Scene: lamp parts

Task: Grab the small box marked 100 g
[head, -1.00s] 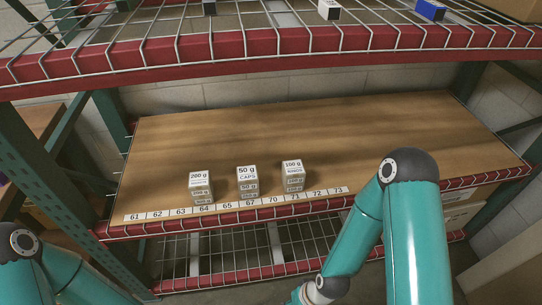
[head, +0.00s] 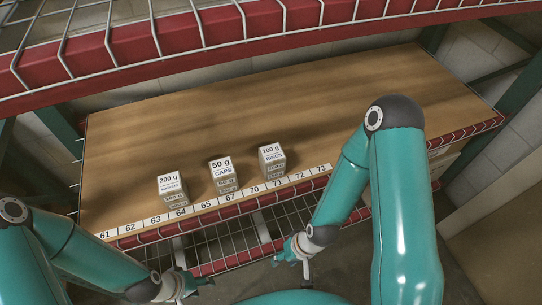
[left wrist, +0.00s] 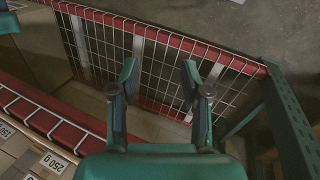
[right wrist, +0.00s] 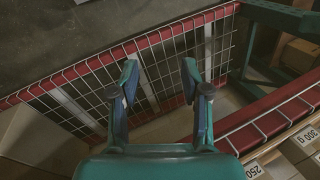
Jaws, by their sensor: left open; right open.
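The small white box marked 100 g (head: 272,160) stands on the wooden shelf board, rightmost in a row of three in the head view. A box marked 50 g (head: 223,175) is in the middle and a box marked 200 g (head: 172,187) is at the left. My right gripper (head: 290,256) is open and empty, in front of and below the shelf edge. The open right jaws also show in the right wrist view (right wrist: 160,80). My left gripper (head: 192,284) is open and empty, lower and further left. Its open jaws show in the left wrist view (left wrist: 159,80). Neither wrist view shows the 100 g box.
A numbered strip (head: 180,213) runs along the board's front, above a red shelf beam. A wire shelf with a red beam (head: 250,25) hangs over the board. A lower wire rack (head: 235,243) is beneath. The board behind the boxes is clear.

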